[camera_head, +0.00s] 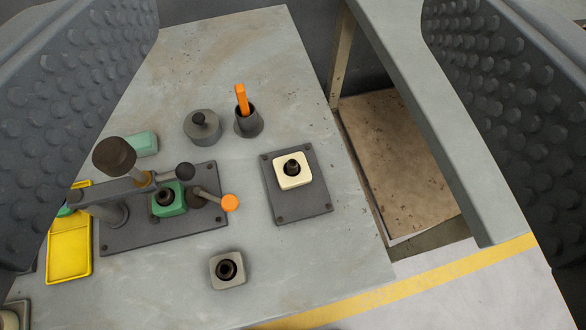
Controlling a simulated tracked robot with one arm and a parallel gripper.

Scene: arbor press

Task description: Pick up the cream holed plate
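The cream holed plate (291,172) is a small rounded square block. It sits on a dark grey base plate (300,207) with bolts at its corners, right of the middle of the bench. A dark round part stands in its hole. My gripper (290,130) shows as two large dimpled dark pads at the left and right edges of the view. It is wide open, with nothing between the pads. The cream plate lies on the bench well beyond the pads, untouched.
An arbor press with an orange-tipped lever (230,202) and a green block (168,203) stands left. A grey holed block (228,270) lies in front. A lidded pot (202,127), an orange-handled tool in a cup (249,123) and a yellow tray (69,258) share the bench.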

